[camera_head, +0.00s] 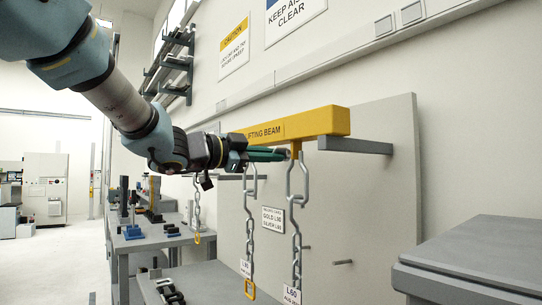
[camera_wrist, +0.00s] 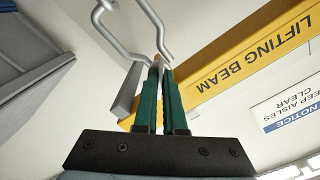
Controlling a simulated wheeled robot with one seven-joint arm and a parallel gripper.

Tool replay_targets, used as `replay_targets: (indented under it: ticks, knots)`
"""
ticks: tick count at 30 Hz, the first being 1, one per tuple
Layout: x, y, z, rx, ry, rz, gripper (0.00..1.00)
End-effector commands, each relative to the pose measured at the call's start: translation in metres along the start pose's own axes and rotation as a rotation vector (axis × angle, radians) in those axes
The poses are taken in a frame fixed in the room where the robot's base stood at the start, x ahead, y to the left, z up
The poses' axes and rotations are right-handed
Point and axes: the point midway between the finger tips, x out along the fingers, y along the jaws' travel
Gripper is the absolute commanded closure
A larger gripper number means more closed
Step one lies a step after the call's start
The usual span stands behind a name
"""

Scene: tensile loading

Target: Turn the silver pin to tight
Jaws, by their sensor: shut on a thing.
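My gripper (camera_head: 287,154) reaches in from the left to the right end of the yellow lifting beam (camera_head: 320,122). Its green fingers are close together at the beam's underside, where the right chain (camera_head: 296,222) hangs. In the wrist view the fingertips (camera_wrist: 161,65) meet at the top of a grey chain link (camera_wrist: 117,35), against the yellow beam (camera_wrist: 222,72). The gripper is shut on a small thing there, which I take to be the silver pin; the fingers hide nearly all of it. I cannot tell how far it is turned.
A second chain (camera_head: 250,225) with a yellow end link hangs to the left. Tags (camera_head: 292,295) hang low on the chains. A grey bracket (camera_head: 355,146) juts from the panel behind the beam. A grey cabinet (camera_head: 475,250) stands at right, and a workbench (camera_head: 150,238) at left.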

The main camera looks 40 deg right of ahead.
Motion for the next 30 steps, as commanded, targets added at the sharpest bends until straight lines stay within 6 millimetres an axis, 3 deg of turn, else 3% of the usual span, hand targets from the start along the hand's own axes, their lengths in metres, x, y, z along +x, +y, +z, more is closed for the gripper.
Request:
replay_targets:
  ticks: [11,30]
  knots:
    - [-0.0001,0.0022,0.0022,0.108,0.001,0.000,1.00]
    - [-0.0001,0.0034,0.0037,0.680,0.000,0.000,1.00]
